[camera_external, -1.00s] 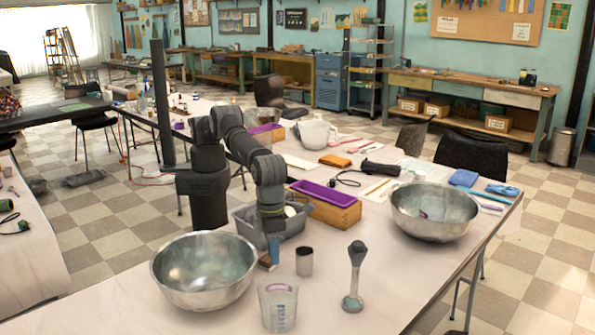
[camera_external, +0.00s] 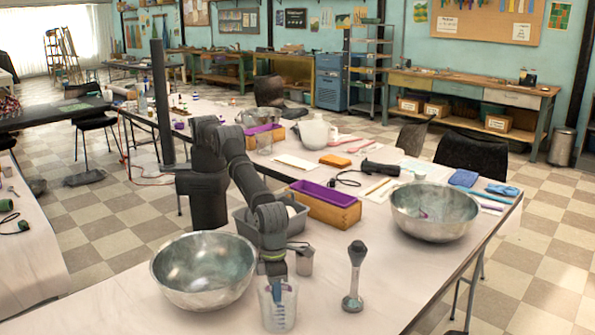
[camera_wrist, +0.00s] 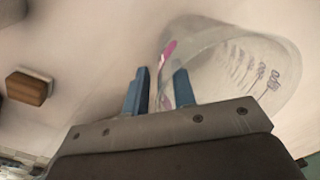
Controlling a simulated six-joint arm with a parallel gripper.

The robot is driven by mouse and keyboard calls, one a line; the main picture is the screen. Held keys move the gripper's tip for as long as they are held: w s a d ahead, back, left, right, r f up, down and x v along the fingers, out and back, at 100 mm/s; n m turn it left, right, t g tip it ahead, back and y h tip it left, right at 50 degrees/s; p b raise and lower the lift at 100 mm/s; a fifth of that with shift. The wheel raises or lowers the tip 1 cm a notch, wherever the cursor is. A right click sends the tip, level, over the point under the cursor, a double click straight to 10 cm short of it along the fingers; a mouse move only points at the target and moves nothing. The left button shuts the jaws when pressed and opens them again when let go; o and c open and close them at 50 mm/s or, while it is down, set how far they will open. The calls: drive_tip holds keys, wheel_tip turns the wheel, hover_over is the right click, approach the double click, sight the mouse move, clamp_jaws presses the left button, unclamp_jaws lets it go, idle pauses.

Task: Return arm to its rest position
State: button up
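My gripper (camera_external: 276,284) points down at the clear measuring cup (camera_external: 278,312) near the table's front. In the wrist view my gripper (camera_wrist: 162,72) has its two blue fingers apart. The cup (camera_wrist: 245,75) lies to the right there, with purple and pink markings. The right finger overlaps the cup and the left finger is outside it, so the cup's near wall appears between them. I see a gap by the left finger; whether the right finger touches the wall I cannot tell.
A steel bowl (camera_external: 203,287) stands left, another (camera_external: 434,228) right. Behind are a grey bin (camera_external: 297,222) and a wooden box (camera_external: 327,212). A brown block (camera_wrist: 27,88) shows in the wrist view.

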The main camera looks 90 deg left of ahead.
drive_tip(key=shift+r, duration=2.2)
drive_tip(key=shift+f, duration=0.1)
